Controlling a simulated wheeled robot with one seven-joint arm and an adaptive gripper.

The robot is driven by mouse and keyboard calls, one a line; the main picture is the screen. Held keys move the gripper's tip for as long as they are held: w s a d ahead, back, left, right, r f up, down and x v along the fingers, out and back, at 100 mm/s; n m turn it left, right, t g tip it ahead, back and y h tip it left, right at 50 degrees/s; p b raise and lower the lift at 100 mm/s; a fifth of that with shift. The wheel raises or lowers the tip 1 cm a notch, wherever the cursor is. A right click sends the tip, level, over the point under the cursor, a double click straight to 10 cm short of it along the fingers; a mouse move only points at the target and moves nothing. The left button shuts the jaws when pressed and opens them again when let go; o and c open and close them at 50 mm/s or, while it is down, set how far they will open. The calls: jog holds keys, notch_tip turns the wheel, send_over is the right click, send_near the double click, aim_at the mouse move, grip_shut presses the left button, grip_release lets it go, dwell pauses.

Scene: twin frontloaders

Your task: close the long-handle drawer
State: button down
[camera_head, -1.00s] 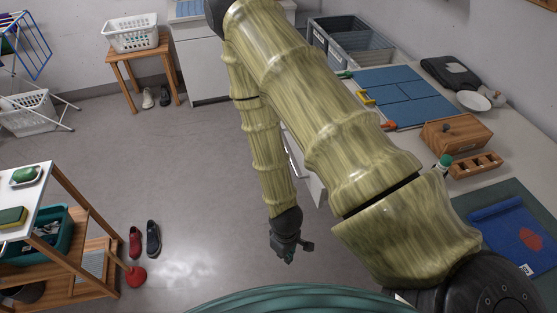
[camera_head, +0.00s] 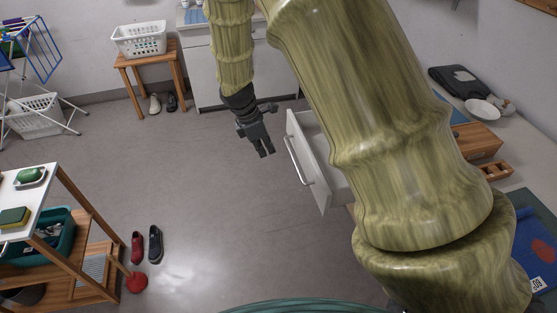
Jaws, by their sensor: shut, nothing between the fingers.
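The white drawer (camera_head: 313,160) stands pulled out from under the counter on the right, in the head view. Its long bar handle (camera_head: 300,162) runs along the front face. Much of the drawer's right side and the cabinet behind it are hidden by my arm. My gripper (camera_head: 266,150) is dark grey, shut and empty. It hangs in the open space to the left of the drawer front in the picture, apart from the handle.
A wooden stool (camera_head: 150,70) with a white basket (camera_head: 139,39) stands at the back left. A wooden shelf cart (camera_head: 85,235) stands at the left, with shoes (camera_head: 147,246) and a red plunger (camera_head: 136,282) beside it. The floor (camera_head: 220,210) between is clear.

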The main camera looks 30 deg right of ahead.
jog(key=s+d+f+p, duration=0.1)
jog(key=d+f+p, duration=0.3)
jog(key=f, duration=0.6)
jog(key=shift+s+d, duration=0.3)
jog(key=shift+d, duration=1)
jog(key=shift+d+f, duration=0.1)
